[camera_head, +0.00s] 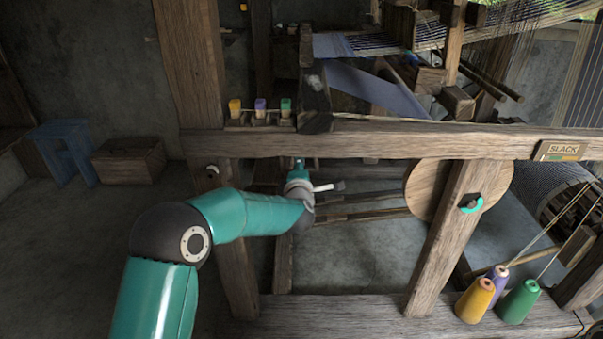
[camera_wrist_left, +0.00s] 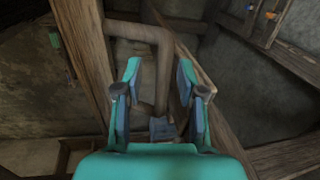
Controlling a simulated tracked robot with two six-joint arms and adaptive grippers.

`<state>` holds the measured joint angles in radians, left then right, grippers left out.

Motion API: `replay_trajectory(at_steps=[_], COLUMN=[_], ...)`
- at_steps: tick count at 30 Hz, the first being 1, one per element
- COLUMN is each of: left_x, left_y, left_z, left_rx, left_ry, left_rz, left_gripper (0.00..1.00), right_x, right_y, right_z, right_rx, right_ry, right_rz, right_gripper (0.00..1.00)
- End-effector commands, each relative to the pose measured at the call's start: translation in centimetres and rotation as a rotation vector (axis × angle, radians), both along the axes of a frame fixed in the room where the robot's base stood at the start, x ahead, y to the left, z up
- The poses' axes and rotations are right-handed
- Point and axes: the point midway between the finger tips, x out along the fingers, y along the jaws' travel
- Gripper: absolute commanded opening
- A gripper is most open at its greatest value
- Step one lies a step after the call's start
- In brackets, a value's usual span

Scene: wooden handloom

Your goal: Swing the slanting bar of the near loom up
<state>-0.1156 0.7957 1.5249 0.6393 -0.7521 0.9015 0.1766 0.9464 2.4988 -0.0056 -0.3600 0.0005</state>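The near loom has a long horizontal wooden beam (camera_head: 370,142) across the head view. A slanting timber (camera_head: 440,245) with a teal-ringed knob (camera_head: 470,203) runs from under this beam down to the lower rail. I cannot tell for sure whether it is the task's slanting bar. My left gripper (camera_head: 298,163) is just below the beam, left of this timber, and small in the head view. In the left wrist view my left gripper (camera_wrist_left: 159,76) is open. A bent brown bar (camera_wrist_left: 160,65) shows between its fingers; contact is not clear. My right gripper is not in view.
A round wooden disc (camera_head: 425,188) is behind the slanting timber. Yellow, purple and green yarn cones stand on the lower rail (camera_head: 370,305). A blue stool (camera_head: 65,150) and a wooden box (camera_head: 128,160) are at the left. An upright post (camera_head: 190,65) is close to my left arm.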

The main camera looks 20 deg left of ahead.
Motion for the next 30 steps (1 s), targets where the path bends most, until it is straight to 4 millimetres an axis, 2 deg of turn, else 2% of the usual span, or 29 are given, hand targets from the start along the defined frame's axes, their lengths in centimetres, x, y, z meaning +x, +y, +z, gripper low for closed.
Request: replay_trajectory(at_steps=[5,8,22,30], left_x=[-0.8,-1.9,-9.9,-11.3], left_y=[-0.3,-0.6,-2.7,-3.0], left_z=[0.2,0.4,2.0,2.2], left_rx=[0.001,0.000,-0.001,0.000], left_ry=[0.001,0.001,0.001,0.001], left_rz=[-0.001,-0.002,-0.002,-0.001], left_gripper=[0.39,0.39,0.39,0.39], right_x=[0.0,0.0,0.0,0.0], right_y=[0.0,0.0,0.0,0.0], right_z=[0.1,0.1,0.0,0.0], right_rx=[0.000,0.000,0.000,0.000], right_ry=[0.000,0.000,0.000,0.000], right_rz=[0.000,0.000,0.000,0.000], right_gripper=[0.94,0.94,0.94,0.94])
